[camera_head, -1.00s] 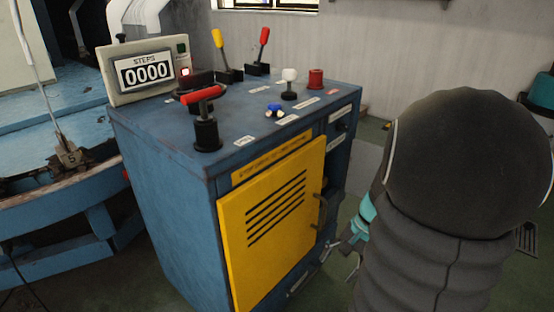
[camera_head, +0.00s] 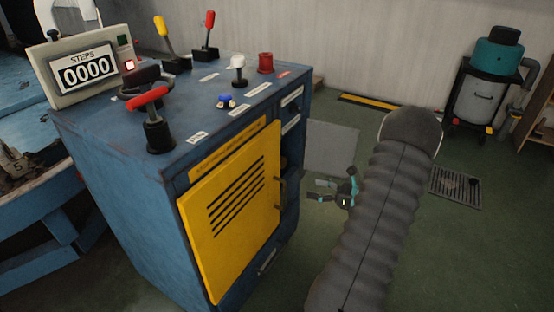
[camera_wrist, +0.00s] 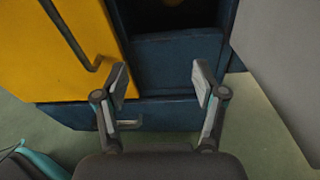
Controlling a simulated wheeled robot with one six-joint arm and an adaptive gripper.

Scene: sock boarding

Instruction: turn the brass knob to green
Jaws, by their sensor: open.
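A small round brownish shape (camera_wrist: 174,3), possibly the brass knob, is cut off by the top edge of the wrist view, inside a dark blue recess. In the head view a dull brownish spot (camera_head: 284,162) shows in the cabinet's recess right of the yellow door; no green mark is readable there. My gripper (camera_head: 318,190) is open and empty, to the right of the blue cabinet (camera_head: 110,190) and below its top. In the wrist view my gripper (camera_wrist: 160,82) has its two fingers spread, pointing at the recess with nothing between them.
The yellow door (camera_head: 232,215) with its dark handle (camera_wrist: 88,55) is left of my gripper. A grey panel (camera_head: 333,147) stands to the right, close by in the wrist view.

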